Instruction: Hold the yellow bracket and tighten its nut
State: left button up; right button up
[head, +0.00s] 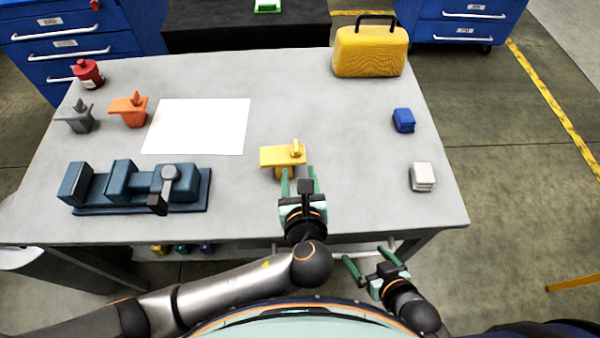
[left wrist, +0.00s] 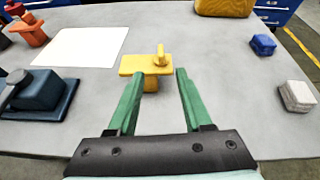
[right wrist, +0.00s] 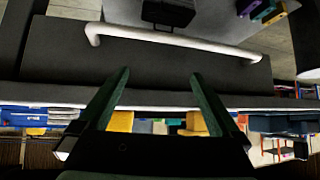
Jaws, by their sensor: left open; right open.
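The yellow bracket (head: 278,157) stands on the grey table near its front middle, with a yellow nut-like piece (head: 296,148) upright on its right part. It also shows in the left wrist view (left wrist: 140,65), just beyond the fingertips. My left gripper (head: 300,178) is open, its green fingers pointing at the bracket from the front; I cannot tell whether they touch it. In the left wrist view (left wrist: 163,80) nothing is between the fingers. My right gripper (head: 368,262) is open and empty in front of the table's front edge. Its wrist view (right wrist: 158,78) shows a white bar handle ahead.
A blue vise (head: 135,188) stands at the front left. Orange (head: 129,111) and grey (head: 76,117) brackets and a red can (head: 88,74) are farther back. A white sheet (head: 197,126), yellow case (head: 370,52), blue block (head: 403,120) and white block (head: 422,177) lie around.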

aim_at(296, 147)
pick_arm(q)
jog(key=shift+m, duration=0.3)
jog(key=x, duration=1.1)
jog(key=shift+w+r, duration=0.15)
jog(key=shift+w, duration=0.4)
jog(key=shift+c, duration=0.4)
grip_shut()
jog(key=shift+o, duration=0.4)
grip_release()
